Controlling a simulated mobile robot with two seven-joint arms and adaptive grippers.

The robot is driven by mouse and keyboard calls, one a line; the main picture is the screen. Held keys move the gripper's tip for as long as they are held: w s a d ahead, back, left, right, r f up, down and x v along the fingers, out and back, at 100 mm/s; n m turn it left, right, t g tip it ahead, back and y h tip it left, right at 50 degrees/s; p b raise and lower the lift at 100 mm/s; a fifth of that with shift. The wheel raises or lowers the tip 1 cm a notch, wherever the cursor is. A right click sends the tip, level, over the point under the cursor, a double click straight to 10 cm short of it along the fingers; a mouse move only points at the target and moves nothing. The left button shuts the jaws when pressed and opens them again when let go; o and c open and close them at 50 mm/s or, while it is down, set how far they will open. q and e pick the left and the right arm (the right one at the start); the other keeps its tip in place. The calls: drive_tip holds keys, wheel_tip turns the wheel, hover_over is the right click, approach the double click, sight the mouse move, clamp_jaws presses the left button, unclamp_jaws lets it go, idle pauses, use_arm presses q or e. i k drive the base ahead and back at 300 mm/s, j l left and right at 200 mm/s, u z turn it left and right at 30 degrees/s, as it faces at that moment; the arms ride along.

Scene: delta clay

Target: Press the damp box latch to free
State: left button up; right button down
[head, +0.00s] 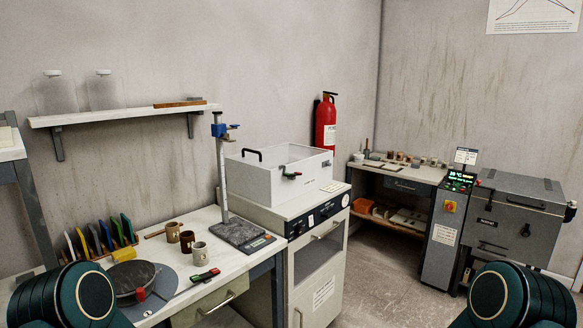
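The damp box appears to be the white box (268,183) with a clear lid, standing on a cream cabinet near the middle of the head view. A small dark green and black latch-like part (291,175) sits on its front upper edge. Whether this part is engaged is too small to tell. A black handle (251,152) sticks up at the box's left end. The lid looks closed. Rounded dark teal parts of my two arms show in the bottom corners. Neither of my grippers is in view.
A workbench (205,243) at left holds mugs (187,241), a stand (223,180) and a round wheel (137,283). The cream cabinet (318,267) supports the box. A grey kiln-like chest (508,220) and control column (447,230) stand at right. Floor (375,280) between them is clear.

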sight(287, 174)
drive_tip(key=i+l+u, duration=0.4)
drive_tip(key=i+l, duration=1.2)
drive_tip(key=l, duration=0.1)
